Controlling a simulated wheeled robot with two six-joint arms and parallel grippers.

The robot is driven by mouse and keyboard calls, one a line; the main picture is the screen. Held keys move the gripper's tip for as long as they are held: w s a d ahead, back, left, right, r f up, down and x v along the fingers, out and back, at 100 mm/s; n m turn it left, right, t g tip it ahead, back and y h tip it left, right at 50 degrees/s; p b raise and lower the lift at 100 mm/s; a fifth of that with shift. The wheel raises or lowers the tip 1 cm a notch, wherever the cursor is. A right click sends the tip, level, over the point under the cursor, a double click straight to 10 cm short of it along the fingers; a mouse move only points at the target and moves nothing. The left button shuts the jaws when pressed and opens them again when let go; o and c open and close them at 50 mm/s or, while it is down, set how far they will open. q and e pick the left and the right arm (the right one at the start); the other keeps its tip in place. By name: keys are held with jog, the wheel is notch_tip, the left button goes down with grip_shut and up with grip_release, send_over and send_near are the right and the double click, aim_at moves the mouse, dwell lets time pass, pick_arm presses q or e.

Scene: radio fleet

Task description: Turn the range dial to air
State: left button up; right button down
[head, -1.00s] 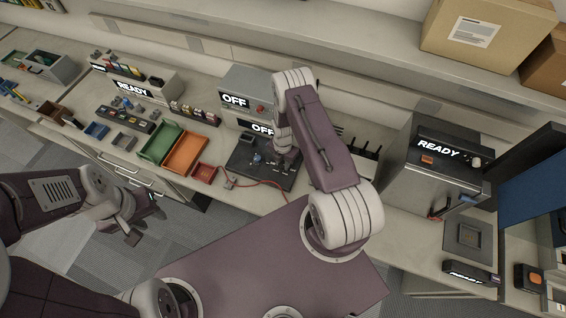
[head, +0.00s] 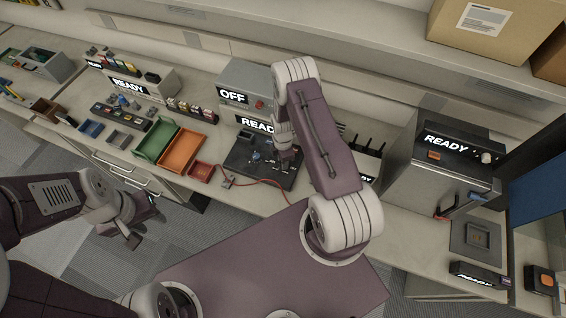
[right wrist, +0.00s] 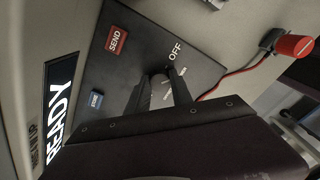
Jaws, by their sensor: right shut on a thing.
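My right gripper (right wrist: 165,92) reaches down onto a dark panel (right wrist: 150,45), and its two fingers are close together around a small dial, mostly hidden between them. The word OFF is printed beside the fingertips; a smaller white mark by the right finger is too small to read. In the head view the same panel (head: 243,163) lies on the bench, and my right gripper (head: 284,165) is over its right part. My left gripper (head: 143,222) is empty and open, in front of the bench, far from the panel.
The panel has a red SEND button (right wrist: 116,40) and a blue button (right wrist: 96,98). A red cable (head: 265,182) with a red-capped plug (right wrist: 294,45) runs beside it. Green (head: 157,138) and orange (head: 182,152) trays stand left; a READY box (head: 440,165) stands right.

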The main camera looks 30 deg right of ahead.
jog(key=m+b, duration=0.1)
jog(key=m, duration=0.2)
jog(key=shift+w+m+b, duration=0.15)
jog(key=shift+m+b, duration=0.2)
jog(key=shift+m, duration=0.05)
jog(key=m+b, duration=0.1)
jog(key=m, duration=0.2)
jog(key=shift+m, duration=0.3)
jog(key=m+b, duration=0.1)
jog(key=m, duration=0.2)
jog(key=shift+m+b, duration=0.3)
jog(key=shift+m, duration=0.1)
jog(key=m+b, duration=0.1)
jog(key=m, duration=0.3)
jog(key=shift+r, duration=0.1)
jog(key=m+b, duration=0.1)
jog(key=m, duration=0.5)
jog(key=shift+m, duration=0.4)
jog(key=m+b, duration=0.1)
jog(key=m, duration=0.5)
jog(key=shift+w+m, duration=0.1)
jog(key=shift+m, duration=0.2)
jog(key=shift+r, duration=0.1)
